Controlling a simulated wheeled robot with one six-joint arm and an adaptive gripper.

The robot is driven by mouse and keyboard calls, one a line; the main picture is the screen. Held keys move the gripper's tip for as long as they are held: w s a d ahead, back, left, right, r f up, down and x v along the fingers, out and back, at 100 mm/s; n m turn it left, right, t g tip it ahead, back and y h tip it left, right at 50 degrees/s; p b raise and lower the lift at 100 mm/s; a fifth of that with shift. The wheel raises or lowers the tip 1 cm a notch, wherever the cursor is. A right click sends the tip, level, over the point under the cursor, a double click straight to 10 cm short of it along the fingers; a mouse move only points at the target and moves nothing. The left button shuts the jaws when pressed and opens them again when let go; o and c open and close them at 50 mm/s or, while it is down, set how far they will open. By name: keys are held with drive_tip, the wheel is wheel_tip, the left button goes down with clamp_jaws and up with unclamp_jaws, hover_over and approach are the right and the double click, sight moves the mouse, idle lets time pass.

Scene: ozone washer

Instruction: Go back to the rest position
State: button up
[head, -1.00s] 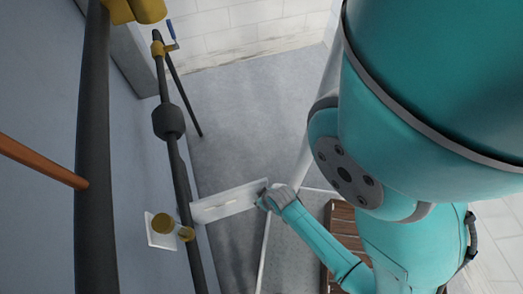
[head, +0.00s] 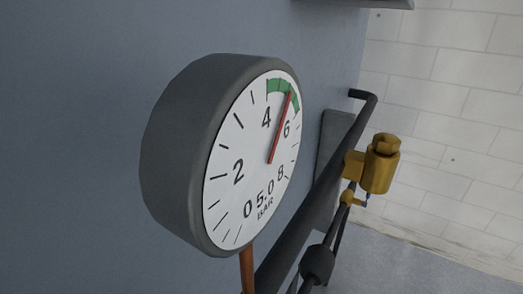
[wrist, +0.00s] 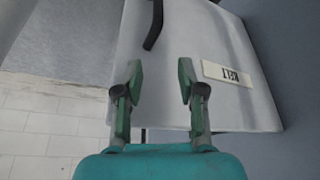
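My gripper (wrist: 160,78) shows in the wrist view with its two green fingers apart and nothing between them. A pale grey box or panel (wrist: 205,85) lies beyond the fingers. It has a small white label plate (wrist: 228,74) at the right of the fingers, its lettering upside down. I cannot tell the distance from the fingers to the panel. My gripper and arm do not show in the head view.
In the head view, a round pressure gauge (head: 172,150) fills the middle; its red needle points into the green band between 4 and 6. Dark pipes (head: 315,190) and a brass fitting (head: 381,163) stand right of it. A black curved bar (wrist: 154,24) crosses the panel in the wrist view.

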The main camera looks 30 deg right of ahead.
drive_tip(key=a+r+n+t+y, duration=0.1)
drive_tip(key=a+r+n+t, duration=0.1)
drive_tip(key=r, duration=0.8)
drive_tip(key=s+a+r+n+t, duration=0.1)
drive_tip(key=a+r+t, duration=0.4)
drive_tip(key=r, duration=0.6)
drive_tip(key=a+r+n+t+y, duration=0.1)
drive_tip(key=a+r+n+t, duration=0.3)
drive_tip(key=r, duration=0.7)
drive_tip(key=shift+s+a+y, duration=0.15)
drive_tip(key=shift+a+y, duration=0.05)
drive_tip(key=shift+y, duration=0.1)
